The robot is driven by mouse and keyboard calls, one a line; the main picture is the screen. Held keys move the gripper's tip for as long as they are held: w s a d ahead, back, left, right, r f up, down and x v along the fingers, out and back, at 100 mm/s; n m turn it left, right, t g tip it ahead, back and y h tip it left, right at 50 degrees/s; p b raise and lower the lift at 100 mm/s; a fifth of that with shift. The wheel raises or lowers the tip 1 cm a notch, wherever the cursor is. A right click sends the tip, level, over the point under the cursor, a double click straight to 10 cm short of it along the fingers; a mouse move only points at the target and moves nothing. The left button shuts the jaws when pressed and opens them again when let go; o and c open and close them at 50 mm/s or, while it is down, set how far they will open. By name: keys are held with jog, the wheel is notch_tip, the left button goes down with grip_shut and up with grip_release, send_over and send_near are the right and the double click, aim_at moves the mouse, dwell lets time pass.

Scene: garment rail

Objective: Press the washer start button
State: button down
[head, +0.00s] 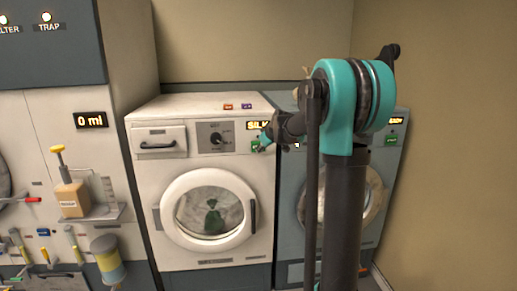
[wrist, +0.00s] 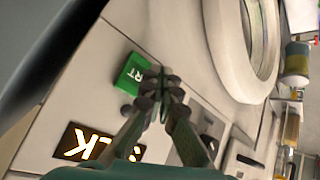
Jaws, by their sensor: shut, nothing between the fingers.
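The white washer (head: 205,255) stands in the middle of the head view, its round door shut with a dark green item inside. Its green start button (head: 255,146) sits below the lit SILK display (head: 257,126), at the panel's right end. In the wrist view the button (wrist: 132,74) shows the letters RT, the rest being hidden. The display (wrist: 85,145) is at the lower left. My gripper (head: 265,142) is at the panel, beside the button. In the wrist view its fingertips (wrist: 162,84) are together and empty, overlapping the button's edge; I cannot tell whether they touch it.
A blue-grey machine (head: 290,235) stands right of the washer, partly behind my arm, with its own green button (head: 391,140). A dial (head: 215,137) is on the washer panel.

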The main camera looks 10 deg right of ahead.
dwell(0.7)
jog(key=shift+w, duration=0.4)
